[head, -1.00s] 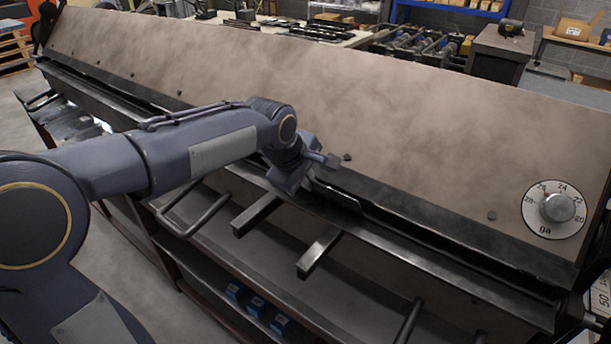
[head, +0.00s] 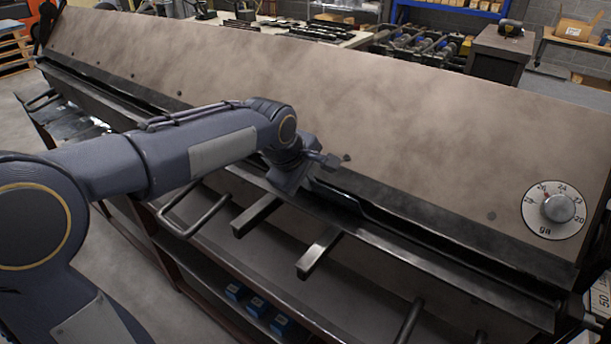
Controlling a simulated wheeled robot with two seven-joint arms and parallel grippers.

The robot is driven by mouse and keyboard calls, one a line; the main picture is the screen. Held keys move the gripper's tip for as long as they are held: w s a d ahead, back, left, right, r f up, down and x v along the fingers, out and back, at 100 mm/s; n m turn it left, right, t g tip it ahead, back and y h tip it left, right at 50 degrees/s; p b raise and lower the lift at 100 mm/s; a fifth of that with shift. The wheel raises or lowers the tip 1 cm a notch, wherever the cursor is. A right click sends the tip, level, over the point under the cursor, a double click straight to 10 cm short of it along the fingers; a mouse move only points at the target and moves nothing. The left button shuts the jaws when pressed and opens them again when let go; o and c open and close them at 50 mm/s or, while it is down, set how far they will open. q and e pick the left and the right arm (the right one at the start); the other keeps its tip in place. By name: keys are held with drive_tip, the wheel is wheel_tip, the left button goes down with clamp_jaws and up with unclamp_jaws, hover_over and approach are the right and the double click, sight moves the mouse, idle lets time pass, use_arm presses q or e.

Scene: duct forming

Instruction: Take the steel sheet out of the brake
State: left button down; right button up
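The brake (head: 300,110) is a long machine with a wide brown, mottled upper face and a dark jaw slot along its front edge. A dark, thin piece (head: 338,195) lies in the slot just right of my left gripper; it may be the steel sheet's edge, but I cannot tell it surely from the brake. My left gripper (head: 290,181) is at the slot near the brake's middle, pointing down. Its fingertips are hidden or too dark to show whether they are open, shut or holding anything. My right gripper is not in view.
A gauge dial (head: 554,210) sits at the brake's right end. Bar handles (head: 320,252) stick out below the slot. Small blue boxes (head: 257,306) stand on the shelf underneath. A bench with dark parts (head: 300,30) stands behind. Grey floor shows at the left.

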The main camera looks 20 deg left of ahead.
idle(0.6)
use_arm(q)
drive_tip(key=shift+r+p, duration=0.35)
drive_tip(key=shift+p, duration=0.05)
drive_tip(key=shift+s, duration=0.25)
drive_tip(key=s+a+b, duration=0.1)
drive_tip(key=s+a, duration=0.2)
drive_tip(key=s, duration=0.5)
drive_tip(key=s+a+b, duration=0.1)
drive_tip(key=s+a, duration=0.1)
drive_tip(key=s, duration=0.5)
drive_tip(key=shift+s+a, duration=0.35)
drive_tip(key=shift+a, duration=0.05)
drive_tip(key=shift+f, duration=0.1)
